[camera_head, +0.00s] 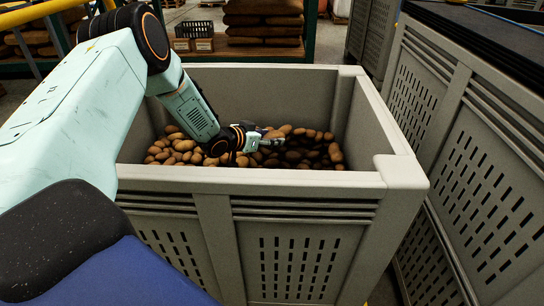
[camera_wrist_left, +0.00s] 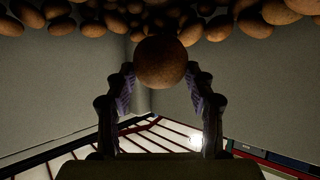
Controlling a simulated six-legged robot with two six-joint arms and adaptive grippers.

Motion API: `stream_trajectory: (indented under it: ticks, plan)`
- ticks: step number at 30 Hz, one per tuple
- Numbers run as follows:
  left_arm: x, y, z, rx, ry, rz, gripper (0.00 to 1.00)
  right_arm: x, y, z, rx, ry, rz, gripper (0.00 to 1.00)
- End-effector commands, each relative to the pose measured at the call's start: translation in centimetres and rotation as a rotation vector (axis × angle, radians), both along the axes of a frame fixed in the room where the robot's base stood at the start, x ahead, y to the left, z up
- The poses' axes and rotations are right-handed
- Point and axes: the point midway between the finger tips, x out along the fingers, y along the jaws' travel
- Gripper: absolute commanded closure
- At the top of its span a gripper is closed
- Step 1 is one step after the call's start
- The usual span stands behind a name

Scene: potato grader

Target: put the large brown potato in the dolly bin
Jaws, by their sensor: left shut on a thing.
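A large grey bin (camera_head: 270,180) stands in front of me with a heap of brown potatoes (camera_head: 177,150) inside. My left arm reaches over its left side, and my left gripper (camera_head: 270,138) is down inside the bin, at the heap. In the left wrist view the gripper (camera_wrist_left: 160,85) is shut on a round brown potato (camera_wrist_left: 160,63), held between the two fingertips. Other potatoes (camera_wrist_left: 60,27) lie close beyond it. In the head view I cannot clearly tell the held potato from the heap. My right gripper is not in view.
Another tall grey slatted bin (camera_head: 480,150) stands close on the right, with a narrow gap between. Behind are stacked brown sacks (camera_head: 262,20) on a shelf and a black crate (camera_head: 195,30). The space above the heap is open.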

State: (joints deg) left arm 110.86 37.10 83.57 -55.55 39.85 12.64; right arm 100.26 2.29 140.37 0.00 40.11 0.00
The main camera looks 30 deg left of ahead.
Motion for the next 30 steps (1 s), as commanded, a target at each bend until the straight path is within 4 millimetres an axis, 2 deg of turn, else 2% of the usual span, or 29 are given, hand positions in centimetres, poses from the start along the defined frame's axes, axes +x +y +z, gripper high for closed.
stream_trajectory:
  ticks: [5, 13, 21, 30]
  plan:
    - [0.1, 0.0, -0.9, -0.001, -0.004, 0.0, 0.83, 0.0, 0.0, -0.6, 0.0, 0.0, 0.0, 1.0]
    - [0.1, 0.0, -4.2, 0.0, -0.003, 0.001, 0.83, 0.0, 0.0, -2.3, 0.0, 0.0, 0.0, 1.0]
    - [0.1, 0.0, -4.1, 0.0, -0.004, 0.001, 0.83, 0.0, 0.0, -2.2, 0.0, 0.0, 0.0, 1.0]
    - [0.1, 0.0, -4.9, -0.001, -0.003, 0.0, 0.83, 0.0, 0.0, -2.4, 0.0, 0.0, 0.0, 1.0]
